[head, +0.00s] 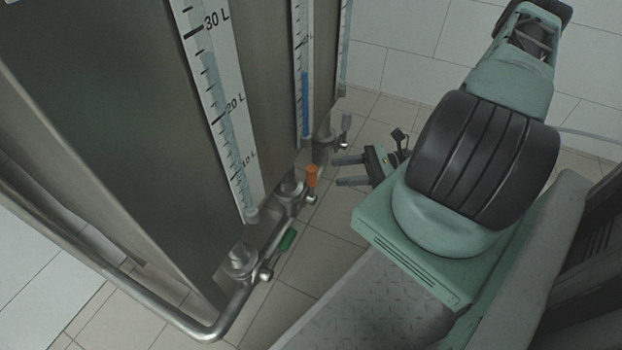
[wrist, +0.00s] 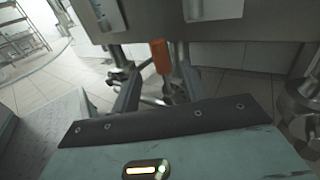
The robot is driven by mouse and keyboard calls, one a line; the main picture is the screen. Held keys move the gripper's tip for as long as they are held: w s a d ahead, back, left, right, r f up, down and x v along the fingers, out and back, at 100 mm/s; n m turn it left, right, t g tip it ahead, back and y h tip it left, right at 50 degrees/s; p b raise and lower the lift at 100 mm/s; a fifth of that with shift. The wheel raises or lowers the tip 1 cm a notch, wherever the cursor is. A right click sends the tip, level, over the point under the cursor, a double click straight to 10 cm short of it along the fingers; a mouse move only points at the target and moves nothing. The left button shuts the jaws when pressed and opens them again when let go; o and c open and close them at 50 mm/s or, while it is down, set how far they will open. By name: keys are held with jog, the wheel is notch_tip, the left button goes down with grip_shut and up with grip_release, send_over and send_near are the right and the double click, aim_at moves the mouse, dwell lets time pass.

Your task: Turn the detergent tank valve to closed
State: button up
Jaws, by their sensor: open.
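An orange valve handle (head: 311,176) sits on the metal pipe low at the tank's corner and points up in the head view. It also shows in the wrist view (wrist: 160,57), ahead of and between my fingers. My gripper (head: 336,170) is open and empty, with its fingers pointing left at the orange handle and a small gap between them. A green valve handle (head: 288,240) is nearer on the same pipe, and a grey one (head: 346,121) is farther back. I cannot tell from any label which valve is the detergent one.
A steel tank (head: 110,120) with a level scale (head: 222,100) fills the left. A second scale (head: 304,75) shows blue liquid. A bent metal pipe (head: 130,290) runs along the tank's base. Tiled floor (head: 325,240) is open below the valves. A round metal fitting (wrist: 303,100) is close on the right.

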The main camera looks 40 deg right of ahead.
aim_at(311, 175)
jog(key=b+x, duration=0.2)
jog(key=x, duration=0.5)
jog(key=shift+w+f+b, duration=0.1)
jog(key=shift+f+b, duration=0.05)
jog(key=shift+b, duration=0.25)
jog(key=shift+w+a, duration=0.3)
jog(key=shift+a, duration=0.15)
grip_shut()
